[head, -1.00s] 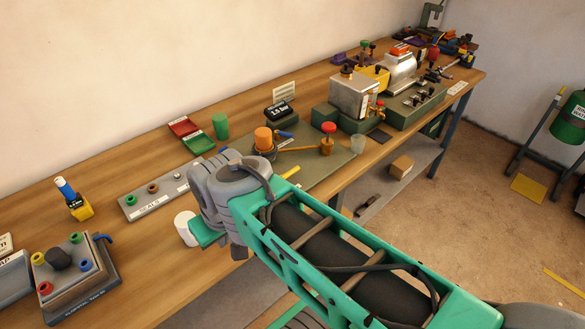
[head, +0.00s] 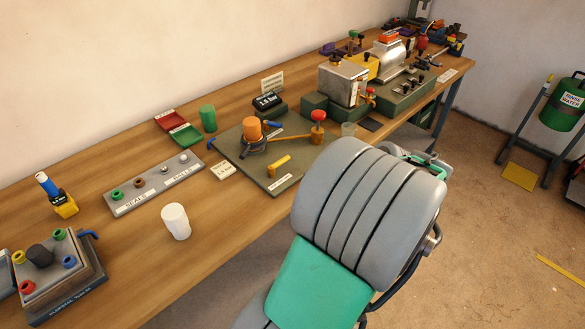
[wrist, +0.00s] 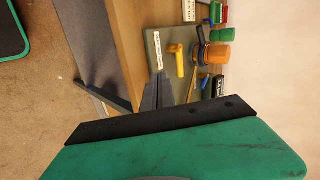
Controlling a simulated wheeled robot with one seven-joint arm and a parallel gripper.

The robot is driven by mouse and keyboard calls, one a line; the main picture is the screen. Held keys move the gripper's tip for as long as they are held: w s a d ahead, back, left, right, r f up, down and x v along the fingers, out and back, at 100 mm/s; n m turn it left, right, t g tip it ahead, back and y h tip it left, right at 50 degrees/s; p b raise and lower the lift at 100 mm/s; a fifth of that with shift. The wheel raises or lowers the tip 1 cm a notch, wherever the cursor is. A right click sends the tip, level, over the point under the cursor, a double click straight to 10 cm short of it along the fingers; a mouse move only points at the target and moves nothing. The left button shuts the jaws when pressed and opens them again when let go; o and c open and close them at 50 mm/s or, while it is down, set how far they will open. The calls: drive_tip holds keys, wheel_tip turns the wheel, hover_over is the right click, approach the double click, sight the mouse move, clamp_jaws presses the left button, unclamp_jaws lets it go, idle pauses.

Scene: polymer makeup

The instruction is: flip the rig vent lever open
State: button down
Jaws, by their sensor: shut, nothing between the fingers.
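The rig is a grey-green board (head: 283,186) on the bench. It carries an orange-capped cylinder (head: 251,128), a yellow lever (head: 278,163), a blue lever (head: 272,124) and a red-knobbed valve (head: 317,122) on an orange pipe. I cannot tell from labels which lever is the vent; the yellow one stands at the board's near edge. In the wrist view the yellow lever (wrist: 177,58) and orange cap (wrist: 214,54) show beyond my gripper (wrist: 160,76). My gripper is shut and empty, its tips close to the board and apart from the yellow lever. In the head view my arm hides it.
A white cup (head: 175,221) stands left of the board near the bench's front edge. A seals-and-balls tray (head: 153,183) lies behind it.

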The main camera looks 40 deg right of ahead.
sight(280, 165)
drive_tip(key=shift+s+d+r+m+t, duration=0.2)
drive_tip(key=shift+s+d+m+t, duration=0.2)
drive_tip(key=shift+s+d+m, duration=0.45)
drive_tip(key=shift+d, duration=0.15)
drive_tip(key=x, duration=1)
drive_tip(key=shift+w+d+r+p, duration=0.15)
drive_tip(key=shift+w+p, duration=0.15)
drive_tip(key=shift+w, duration=0.7)
drive_tip(key=shift+w+a+r+p, duration=0.1)
drive_tip(key=shift+w+r+p, duration=0.15)
drive_tip(key=shift+w, duration=0.7)
